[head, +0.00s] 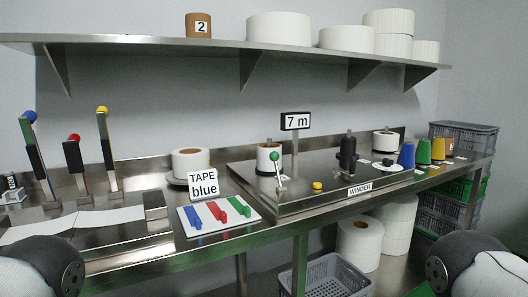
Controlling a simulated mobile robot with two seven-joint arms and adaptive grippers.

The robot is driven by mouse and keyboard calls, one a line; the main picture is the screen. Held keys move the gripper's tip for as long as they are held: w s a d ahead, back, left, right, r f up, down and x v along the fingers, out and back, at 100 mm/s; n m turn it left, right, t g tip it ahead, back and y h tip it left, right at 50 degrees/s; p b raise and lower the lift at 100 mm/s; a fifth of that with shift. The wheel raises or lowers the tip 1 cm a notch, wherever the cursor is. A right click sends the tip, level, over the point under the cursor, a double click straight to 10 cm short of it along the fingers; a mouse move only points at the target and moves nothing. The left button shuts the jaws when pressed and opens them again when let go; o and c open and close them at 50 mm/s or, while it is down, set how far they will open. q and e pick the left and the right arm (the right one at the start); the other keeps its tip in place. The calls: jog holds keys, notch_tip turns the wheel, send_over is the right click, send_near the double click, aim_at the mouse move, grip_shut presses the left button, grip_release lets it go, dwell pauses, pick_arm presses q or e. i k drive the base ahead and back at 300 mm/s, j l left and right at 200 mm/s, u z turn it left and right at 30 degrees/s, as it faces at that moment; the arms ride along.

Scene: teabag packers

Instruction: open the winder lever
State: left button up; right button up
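The winder is a low metal plate (310,198) on the bench with a "WINDER" label (360,190) on its front edge. A lever with a green ball knob (275,156) stands nearly upright at the left of this plate, in front of a white roll (266,166). A black upright device (347,154) stands near the plate's middle, and a yellow button (317,185) sits near its front edge. Neither gripper is in view. Only parts of my arms show in the bottom left and bottom right corners.
Levers with blue (30,116), red (74,138) and yellow (102,110) knobs stand at the left. A "TAPE blue" sign (203,185) stands behind a white board (187,226) with coloured pieces. A "7 m" sign (296,121) rises behind the winder. A shelf (200,43) overhangs the bench.

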aim_at(274, 156)
jog(key=i+l+u, duration=0.2)
jog(key=l, duration=0.2)
jog(key=i+l+u, duration=0.25)
jog(key=l, duration=0.15)
jog(key=i+l+u, duration=0.2)
jog(key=l, duration=0.25)
jog(key=i+l+u, duration=0.2)
jog(key=l, duration=0.3)
jog(key=l+u, duration=0.25)
jog(key=l, duration=0.25)
jog(key=i+l+u, duration=0.2)
jog(key=l, duration=0.3)
jog(key=k, duration=0.1)
